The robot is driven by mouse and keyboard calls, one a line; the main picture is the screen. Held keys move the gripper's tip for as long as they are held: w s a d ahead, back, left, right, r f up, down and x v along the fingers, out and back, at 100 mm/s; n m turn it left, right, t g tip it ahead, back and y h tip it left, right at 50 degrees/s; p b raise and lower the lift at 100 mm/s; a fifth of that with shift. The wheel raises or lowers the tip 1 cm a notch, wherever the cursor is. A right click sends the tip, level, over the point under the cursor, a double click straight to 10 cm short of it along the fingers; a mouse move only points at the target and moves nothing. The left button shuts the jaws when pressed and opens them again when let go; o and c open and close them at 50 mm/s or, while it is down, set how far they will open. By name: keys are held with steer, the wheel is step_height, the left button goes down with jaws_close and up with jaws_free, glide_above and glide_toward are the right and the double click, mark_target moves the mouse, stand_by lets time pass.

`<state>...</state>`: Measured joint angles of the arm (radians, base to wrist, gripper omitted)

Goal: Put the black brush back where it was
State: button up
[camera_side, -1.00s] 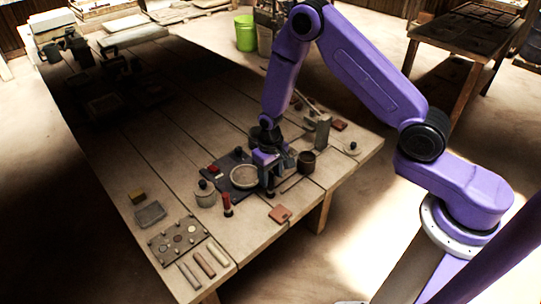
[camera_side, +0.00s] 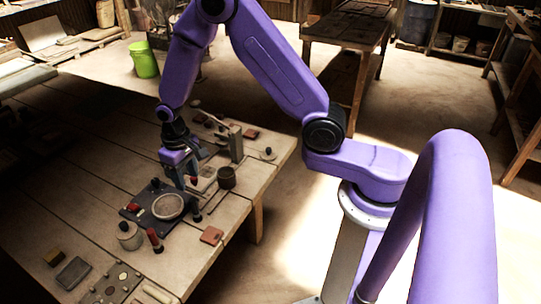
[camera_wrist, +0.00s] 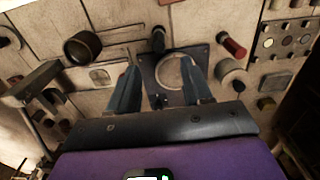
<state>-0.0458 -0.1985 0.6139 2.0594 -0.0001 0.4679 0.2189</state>
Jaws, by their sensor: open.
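A small dark upright piece, which looks like the black brush (camera_side: 196,213), stands beside the round pale dish (camera_side: 168,207) in the side view. In the wrist view, the black brush (camera_wrist: 158,38) stands at the edge of the dark plate, next to the dish's ring (camera_wrist: 160,72). My gripper (camera_side: 190,183) is behind and above the dish, apart from the brush. In the wrist view my gripper (camera_wrist: 163,97) has its fingers spread with nothing held between them. A red-handled brush (camera_side: 155,240) stands left of the black one.
A dark mug (camera_side: 226,178) stands to the right of my gripper, with a lever press (camera_side: 236,145) behind it. A lidded pot (camera_side: 130,236) and a reddish tile (camera_side: 212,236) are nearer the front. The dark plate (camera_side: 140,199) lies under the dish. Bare planks lie between tile and mug.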

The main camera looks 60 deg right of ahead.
steer(key=s+a+r+n, duration=0.2)
steer(key=s+r+n, duration=0.4)
steer(key=s+r, duration=0.55)
steer(key=s+d+r+n, duration=0.2)
steer(key=s+n, duration=0.1)
steer(key=s, duration=0.6)
steer(key=s+d+r+n, duration=0.2)
steer(key=s+d+n, duration=0.1)
steer(key=s, duration=0.6)
steer(key=shift+d, duration=0.2)
